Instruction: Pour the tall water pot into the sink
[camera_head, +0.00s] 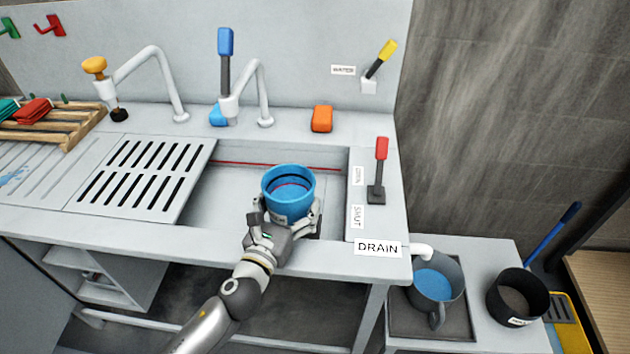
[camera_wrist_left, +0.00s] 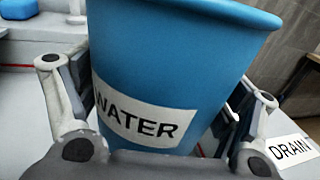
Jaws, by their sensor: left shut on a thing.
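The tall blue water pot (camera_head: 288,180) is over the right part of the sink basin (camera_head: 228,190), roughly upright with its open top facing up. I see a dark ring and a reddish line inside it; I cannot tell how full it is. My left gripper (camera_head: 287,210) is shut on the pot from the front, with a finger on each side. In the left wrist view the pot (camera_wrist_left: 170,60) fills the middle, with its white WATER label between the fingers (camera_wrist_left: 155,115). My right gripper is not in view.
A slotted drainboard (camera_head: 145,178) covers the basin's left side. Two curved taps (camera_head: 165,75) (camera_head: 262,90) stand behind. A red-handled drain lever (camera_head: 380,165) is at right. A grey jug (camera_head: 435,280) with blue contents and a black pot (camera_head: 517,297) stand on the lower side table.

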